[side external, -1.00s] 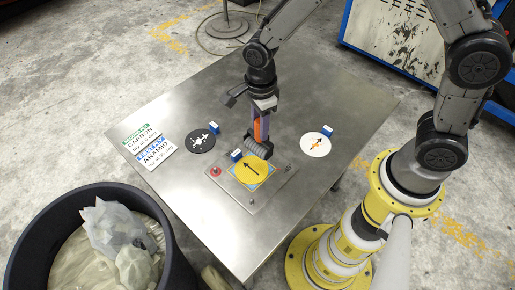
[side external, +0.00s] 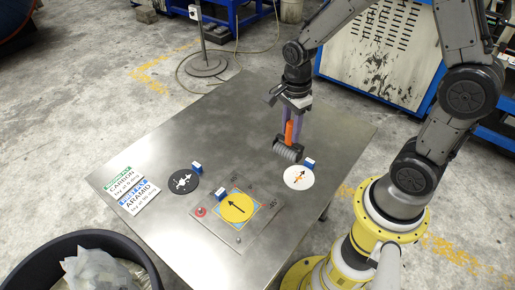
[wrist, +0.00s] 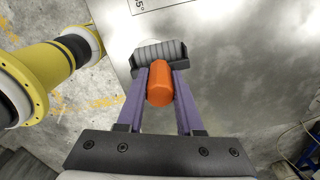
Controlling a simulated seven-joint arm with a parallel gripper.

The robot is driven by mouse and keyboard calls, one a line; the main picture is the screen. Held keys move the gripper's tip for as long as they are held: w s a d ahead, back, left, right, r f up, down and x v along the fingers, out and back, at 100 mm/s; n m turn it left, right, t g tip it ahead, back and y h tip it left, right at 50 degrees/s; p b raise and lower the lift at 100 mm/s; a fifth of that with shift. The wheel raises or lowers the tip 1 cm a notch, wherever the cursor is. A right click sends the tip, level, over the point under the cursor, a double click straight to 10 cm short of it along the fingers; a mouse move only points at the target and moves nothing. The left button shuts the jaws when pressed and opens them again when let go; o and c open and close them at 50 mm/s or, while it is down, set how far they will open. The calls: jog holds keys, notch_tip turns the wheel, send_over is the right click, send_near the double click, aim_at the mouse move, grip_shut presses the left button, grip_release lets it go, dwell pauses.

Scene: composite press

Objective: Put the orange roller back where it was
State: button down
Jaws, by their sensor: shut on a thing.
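The orange roller has an orange handle (side external: 289,131) and a grey ribbed drum (side external: 288,151). My gripper (side external: 292,126) is shut on the orange handle and holds the roller upright, drum down, near the white disc (side external: 299,177). In the wrist view the handle (wrist: 159,84) sits between my two purple fingers, with the drum (wrist: 160,55) beyond them. The drum appears above the table, though its exact height is hard to tell. The white disc bears a small orange mark and an arrow, with a blue-and-white block (side external: 309,164) at its edge.
A yellow disc with an arrow (side external: 236,208) lies on a blue-edged sheet on the metal plate (side external: 262,226), near a red button (side external: 201,211). A black disc (side external: 183,182) and two ply signs (side external: 126,189) lie to the left. The table's back half (side external: 215,120) is clear.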

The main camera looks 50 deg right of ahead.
jog(key=shift+w+d+f, duration=0.15)
jog(key=shift+w+f, duration=1.85)
jog(key=shift+w+d+f, duration=0.15)
jog(key=shift+w+f, duration=1.85)
jog(key=shift+f, duration=0.05)
jog(key=shift+w+d+f, duration=0.15)
jog(key=shift+w+f, duration=1.85)
jog(key=shift+f, duration=0.15)
jog(key=c, duration=0.6)
grip_release()
jog(key=shift+o, duration=0.2)
